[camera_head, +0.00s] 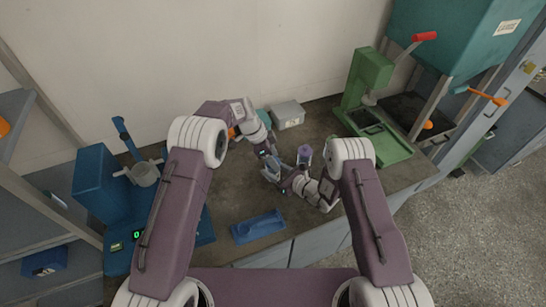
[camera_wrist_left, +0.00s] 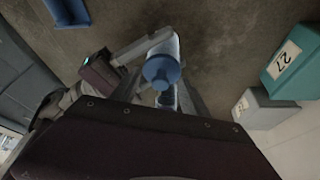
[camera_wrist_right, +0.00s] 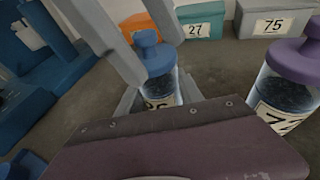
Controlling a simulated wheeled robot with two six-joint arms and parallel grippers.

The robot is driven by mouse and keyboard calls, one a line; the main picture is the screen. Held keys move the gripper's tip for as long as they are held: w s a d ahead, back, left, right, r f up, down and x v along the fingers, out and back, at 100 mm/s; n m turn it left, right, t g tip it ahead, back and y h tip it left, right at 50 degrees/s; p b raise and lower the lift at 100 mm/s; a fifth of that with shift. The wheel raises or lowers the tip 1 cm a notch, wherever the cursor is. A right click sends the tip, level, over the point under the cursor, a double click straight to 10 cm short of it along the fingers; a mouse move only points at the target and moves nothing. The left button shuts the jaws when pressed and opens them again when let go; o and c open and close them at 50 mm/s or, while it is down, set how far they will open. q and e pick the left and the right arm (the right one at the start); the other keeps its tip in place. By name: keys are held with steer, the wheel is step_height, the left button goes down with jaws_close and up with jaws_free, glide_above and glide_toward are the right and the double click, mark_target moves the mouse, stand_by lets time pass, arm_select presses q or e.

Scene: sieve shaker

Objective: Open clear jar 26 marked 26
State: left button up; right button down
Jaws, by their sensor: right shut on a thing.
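The clear jar (camera_wrist_right: 160,90) has a blue knobbed lid (camera_wrist_right: 152,55) and a label that partly shows 26. It stands upright in the right wrist view, with the lid on it. My right gripper (camera_wrist_right: 156,94) is shut on the jar's body, one finger on each side. In the left wrist view the blue lid (camera_wrist_left: 161,68) lies ahead of my left gripper (camera_wrist_left: 165,97), whose fingers are apart and hold nothing. In the head view both grippers meet over the middle of the bench, and they largely hide the jar.
A purple-lidded jar (camera_wrist_right: 290,80) stands close to the right. Boxes marked 27 (camera_wrist_right: 201,20) and 75 (camera_wrist_right: 272,18) and an orange box (camera_wrist_right: 140,24) stand behind. A blue tray (camera_head: 258,227) lies at the front. A blue machine (camera_head: 110,190) and a green press (camera_head: 370,80) flank the bench.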

arm_select(q)
jaws_close()
steer(key=shift+r, duration=0.15)
stand_by(0.4)
steer(key=shift+r, duration=1)
steer(key=shift+r, duration=0.1)
step_height(320, 180, up, 4)
steer(key=shift+f, duration=0.1)
arm_select(e)
steer(key=c, duration=0.7)
jaws_free()
